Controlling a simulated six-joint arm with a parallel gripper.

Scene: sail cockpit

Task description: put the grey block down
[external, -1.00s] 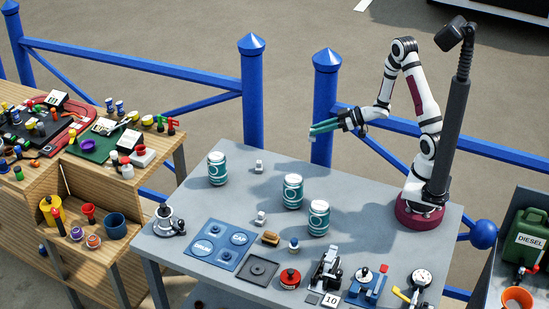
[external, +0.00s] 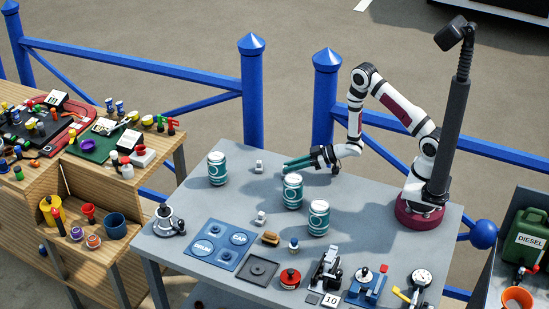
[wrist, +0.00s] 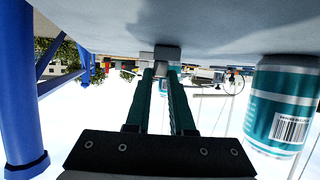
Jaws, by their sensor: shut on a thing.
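My gripper (external: 287,166) is low over the back of the grey table, its long teal fingers level and pointing left. In the wrist view the fingertips (wrist: 166,70) are close together on a small grey block (wrist: 168,52), near the tabletop. The external view does not show the held block clearly; I cannot tell whether it touches the table. A pale block (external: 259,168) stands on the table just left of the fingertips, and another pale block (external: 261,218) stands farther forward.
A teal can (external: 292,192) stands close in front of my gripper; it is also large at right in the wrist view (wrist: 283,105). Another can (external: 318,218) is nearer the front, and a third can (external: 217,169) is left. Blue railing (external: 326,105) runs behind the table.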

